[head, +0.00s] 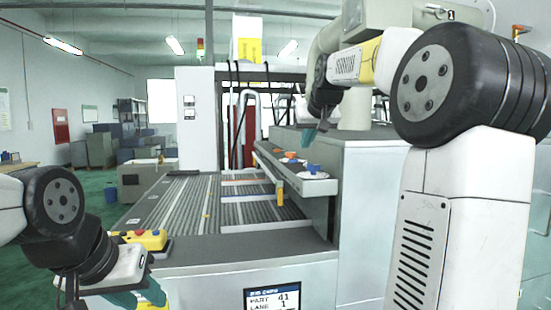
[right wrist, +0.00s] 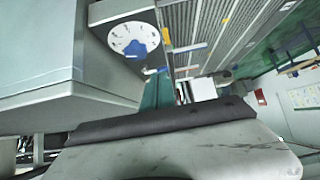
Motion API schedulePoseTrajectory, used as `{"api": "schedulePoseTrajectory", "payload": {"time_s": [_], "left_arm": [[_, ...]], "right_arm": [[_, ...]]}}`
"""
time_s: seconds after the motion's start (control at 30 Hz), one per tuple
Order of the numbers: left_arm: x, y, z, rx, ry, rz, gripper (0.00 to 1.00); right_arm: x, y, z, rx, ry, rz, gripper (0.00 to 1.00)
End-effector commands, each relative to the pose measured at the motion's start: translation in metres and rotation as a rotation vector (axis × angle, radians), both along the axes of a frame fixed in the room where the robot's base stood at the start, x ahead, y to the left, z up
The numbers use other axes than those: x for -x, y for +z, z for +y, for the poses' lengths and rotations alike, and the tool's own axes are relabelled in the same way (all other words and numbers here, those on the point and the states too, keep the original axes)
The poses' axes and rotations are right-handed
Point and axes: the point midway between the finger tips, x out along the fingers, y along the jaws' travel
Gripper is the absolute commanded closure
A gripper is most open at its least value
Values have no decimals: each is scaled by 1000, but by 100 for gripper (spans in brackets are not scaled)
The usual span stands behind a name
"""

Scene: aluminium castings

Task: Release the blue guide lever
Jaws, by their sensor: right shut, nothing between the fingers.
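A blue lever or knob (head: 313,168) sits on a round white dial (head: 316,175) on the ledge beside the conveyor. In the right wrist view the blue lever (right wrist: 135,48) shows on the marked white dial (right wrist: 120,36). My right gripper (head: 308,136) is above and left of the dial in the head view, apart from the lever. Its teal fingers (right wrist: 157,93) are shut and empty. My left gripper (head: 135,298) is low at the left, by a yellow button box (head: 148,239); its fingers are partly hidden.
A striped conveyor bed (head: 190,196) with several lanes runs left of the ledge (head: 280,172). A red and orange part (head: 291,156) lies behind the dial. A yellow piece (head: 280,196) hangs below the ledge. A display (head: 272,299) is on the front panel.

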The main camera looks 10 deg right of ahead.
Motion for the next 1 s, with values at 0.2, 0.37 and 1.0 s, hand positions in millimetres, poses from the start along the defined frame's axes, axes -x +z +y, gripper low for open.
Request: {"api": "schedulePoseTrajectory", "payload": {"time_s": [0.2,0.37,1.0], "left_arm": [[0,0,0,0,0,0,64],[0,0,0,0,0,0,64],[0,0,0,0,0,0,64]], "right_arm": [[0,0,0,0,0,-1,100],[-2,-2,0,0,0,1,100],[-93,-68,4,1,1,0,100]]}}
